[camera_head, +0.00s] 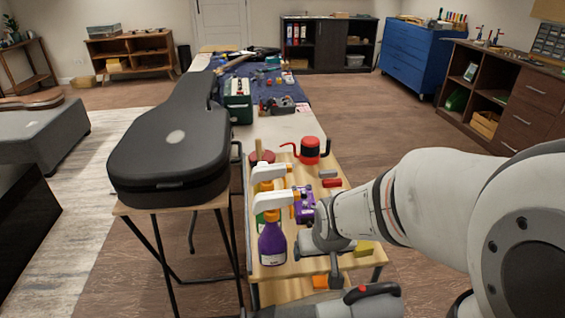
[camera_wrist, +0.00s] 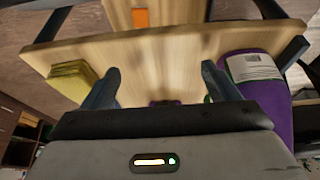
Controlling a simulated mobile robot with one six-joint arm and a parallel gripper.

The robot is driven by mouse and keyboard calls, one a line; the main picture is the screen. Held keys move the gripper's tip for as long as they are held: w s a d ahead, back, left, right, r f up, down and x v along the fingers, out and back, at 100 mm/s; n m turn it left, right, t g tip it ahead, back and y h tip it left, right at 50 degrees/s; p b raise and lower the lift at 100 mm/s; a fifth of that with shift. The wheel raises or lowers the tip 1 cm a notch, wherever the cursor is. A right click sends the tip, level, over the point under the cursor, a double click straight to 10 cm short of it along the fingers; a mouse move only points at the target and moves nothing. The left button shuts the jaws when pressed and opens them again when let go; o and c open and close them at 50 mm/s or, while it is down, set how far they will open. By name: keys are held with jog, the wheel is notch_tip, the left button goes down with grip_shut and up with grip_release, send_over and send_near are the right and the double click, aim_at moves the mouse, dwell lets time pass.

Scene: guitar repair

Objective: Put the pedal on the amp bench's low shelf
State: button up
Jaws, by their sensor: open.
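A small purple box (camera_head: 304,205), which looks like the pedal, sits on the light wooden cart top, partly hidden by my arm and beside the spray bottles. In the wrist view only a purple sliver (camera_wrist: 165,103) shows, low between the fingers. My gripper (camera_head: 312,240) is over the near part of the cart top, close to the purple box. In the wrist view my gripper (camera_wrist: 160,82) has its two fingers spread with bare wood between them. Which bench is the amp bench is not clear.
A purple spray bottle (camera_head: 272,242) stands left of my gripper and also shows in the wrist view (camera_wrist: 262,95). A yellow block (camera_wrist: 72,80) lies on the other side. A red can (camera_head: 309,150) stands farther back. A black guitar case (camera_head: 170,150) lies left. A wooden shelf unit (camera_head: 130,52) stands far back left.

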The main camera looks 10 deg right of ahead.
aim_at(307, 206)
jog(key=shift+w+r+p, duration=0.3)
jog(key=shift+w+p, duration=0.5)
jog(key=shift+p, duration=1.4)
jog(key=w, duration=1.3)
jog(key=shift+w+f, duration=0.1)
jog(key=shift+f, duration=0.2)
jog(key=w, duration=0.4)
jog(key=shift+w+f+p, duration=0.2)
jog(key=shift+f+p, duration=0.1)
jog(key=shift+f, duration=0.1)
jog(key=shift+w+f, duration=0.1)
jog(key=shift+f, duration=0.1)
jog(key=shift+c, duration=0.3)
jog(key=c, duration=1.2)
jog(key=shift+r, duration=0.1)
jog(key=shift+c, duration=0.6)
jog(key=shift+r, duration=0.1)
